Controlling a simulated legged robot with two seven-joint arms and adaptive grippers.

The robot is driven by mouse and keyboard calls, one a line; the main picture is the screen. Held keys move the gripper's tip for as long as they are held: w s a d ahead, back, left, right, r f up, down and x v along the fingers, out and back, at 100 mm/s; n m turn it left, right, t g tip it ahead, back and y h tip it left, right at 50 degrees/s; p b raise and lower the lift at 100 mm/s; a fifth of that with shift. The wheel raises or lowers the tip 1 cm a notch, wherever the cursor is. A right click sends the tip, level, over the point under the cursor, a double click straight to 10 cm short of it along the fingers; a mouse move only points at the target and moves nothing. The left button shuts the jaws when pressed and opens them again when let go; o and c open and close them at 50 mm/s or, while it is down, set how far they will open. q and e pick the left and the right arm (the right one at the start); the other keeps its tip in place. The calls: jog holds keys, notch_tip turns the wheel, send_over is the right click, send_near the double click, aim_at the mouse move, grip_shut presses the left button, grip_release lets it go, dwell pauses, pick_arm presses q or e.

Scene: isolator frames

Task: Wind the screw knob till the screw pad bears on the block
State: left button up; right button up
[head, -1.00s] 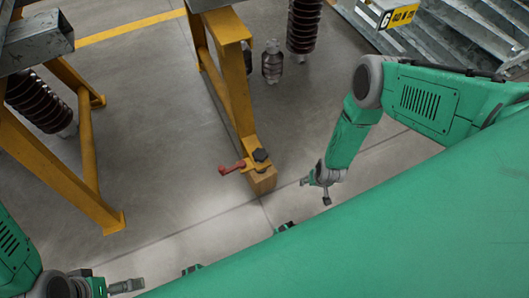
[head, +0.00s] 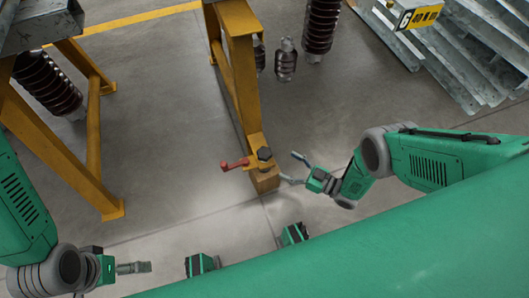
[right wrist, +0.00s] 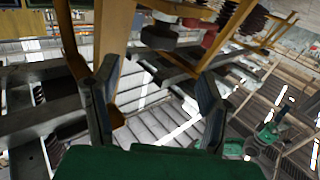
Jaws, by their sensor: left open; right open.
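The wooden block (head: 264,181) is under the bracket; the screw pad cannot be made out. My right gripper (head: 293,168) is open and empty, just right of the knob and block, fingers towards them. In the right wrist view its fingers (right wrist: 158,88) are spread, with a dark lobed part, likely the knob (right wrist: 158,38), beyond them. My left gripper (head: 146,267) is open, low at left, away from the block.
A second yellow trestle leg (head: 94,130) stands at left. Brown ribbed insulators (head: 320,25) hang or stand behind the frame. Galvanised steel sections (head: 455,60) with a yellow sign (head: 418,17) lie at upper right. The grey floor around the block is open.

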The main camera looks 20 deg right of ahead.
aim_at(264, 152)
jog(key=b+x, duration=0.2)
jog(key=x, duration=0.7)
jog(key=shift+w+d+f, duration=0.1)
jog(key=shift+f, duration=0.05)
jog(key=shift+w+a, duration=0.3)
jog(key=shift+a, duration=0.05)
jog(key=c, duration=1.2)
